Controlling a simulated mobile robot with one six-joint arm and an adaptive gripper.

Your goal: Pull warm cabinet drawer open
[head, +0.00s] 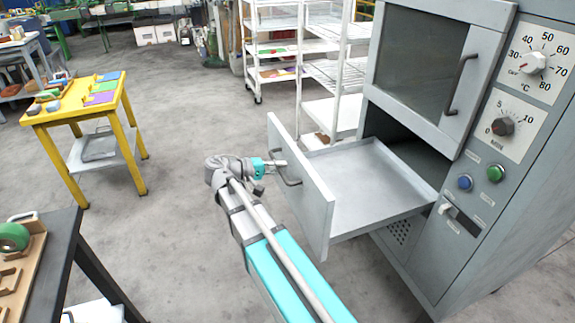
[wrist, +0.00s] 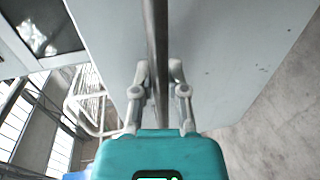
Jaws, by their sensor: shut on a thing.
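The warm cabinet (head: 440,130) stands at the right in the head view, grey with a windowed door and a control panel. Its drawer (head: 360,190) is pulled well out, and the inside of the tray looks empty. My gripper (head: 283,163) is at the drawer's front, at the dark bar handle (head: 290,180). In the wrist view the two fingers of my gripper (wrist: 160,75) are on either side of the handle (wrist: 156,40), shut on it. The drawer's front panel (wrist: 230,50) lies just behind the handle.
A yellow table (head: 65,112) with coloured mats stands at the left. A dark-topped bench (head: 62,250) with a green tape roll is at the lower left. White wire shelves (head: 300,50) stand behind the drawer. The floor left of my arm is clear.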

